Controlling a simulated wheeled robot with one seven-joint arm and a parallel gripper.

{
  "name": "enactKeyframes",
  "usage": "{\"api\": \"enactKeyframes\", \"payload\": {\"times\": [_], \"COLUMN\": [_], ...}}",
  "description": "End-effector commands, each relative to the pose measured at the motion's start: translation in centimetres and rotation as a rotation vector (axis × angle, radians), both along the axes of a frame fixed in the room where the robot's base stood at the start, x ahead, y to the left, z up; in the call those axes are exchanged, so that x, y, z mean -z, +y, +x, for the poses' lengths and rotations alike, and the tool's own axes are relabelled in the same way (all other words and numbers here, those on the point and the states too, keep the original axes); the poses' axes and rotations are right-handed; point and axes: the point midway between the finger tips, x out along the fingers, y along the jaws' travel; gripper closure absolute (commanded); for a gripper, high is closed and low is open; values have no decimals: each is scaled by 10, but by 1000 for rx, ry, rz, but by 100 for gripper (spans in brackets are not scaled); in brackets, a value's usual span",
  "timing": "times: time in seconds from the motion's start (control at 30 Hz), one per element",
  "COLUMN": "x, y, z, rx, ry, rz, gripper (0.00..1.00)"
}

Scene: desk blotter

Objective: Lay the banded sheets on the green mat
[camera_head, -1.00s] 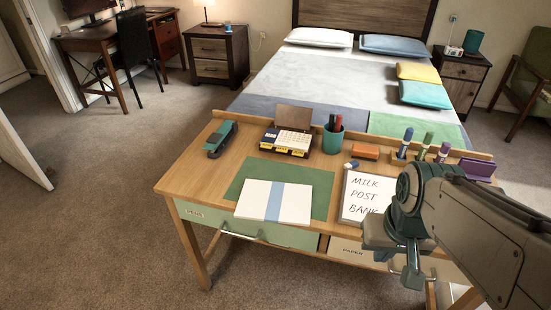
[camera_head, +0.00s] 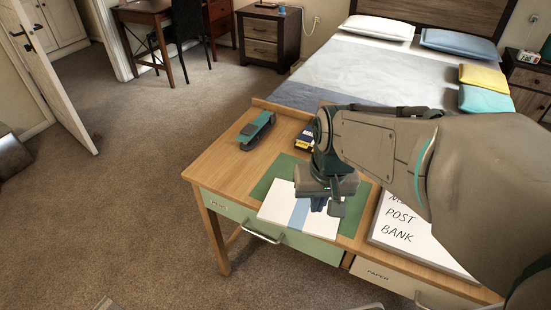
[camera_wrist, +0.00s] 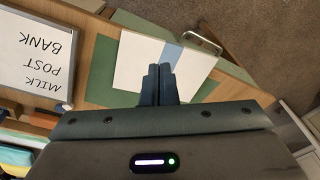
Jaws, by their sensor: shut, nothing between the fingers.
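The banded sheets (camera_head: 277,209) are a white stack with a pale blue band across the middle. They lie flat, partly over the green mat (camera_head: 262,187) and out to the desk's front edge. In the wrist view the sheets (camera_wrist: 140,62) cover part of the mat (camera_wrist: 98,85), which shows along their back and sides. My gripper (camera_head: 327,207) is shut and empty, with its fingers down over the sheets near the band. In the wrist view the fingertips (camera_wrist: 160,70) overlap the sheets beside the band; I cannot tell whether they touch. My arm hides part of the mat.
A whiteboard with writing (camera_head: 400,222) lies right of the mat. A teal stapler-like object (camera_head: 257,130) sits at the back left, and a yellow-and-black item (camera_head: 305,138) is partly hidden behind my arm. A drawer handle (camera_head: 263,235) juts from the desk front.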

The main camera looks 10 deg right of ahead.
Motion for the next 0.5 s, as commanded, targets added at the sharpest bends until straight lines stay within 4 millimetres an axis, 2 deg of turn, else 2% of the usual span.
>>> {"api": "enactKeyframes", "payload": {"times": [0.03,0.27,0.5], "x": [0,19,61], "y": [-2,-14,-31], "z": [14,78,137], "rx": [34,199,373], "ry": [26,121,217], "rz": [11,53,69], "gripper": [100,100,100]}}
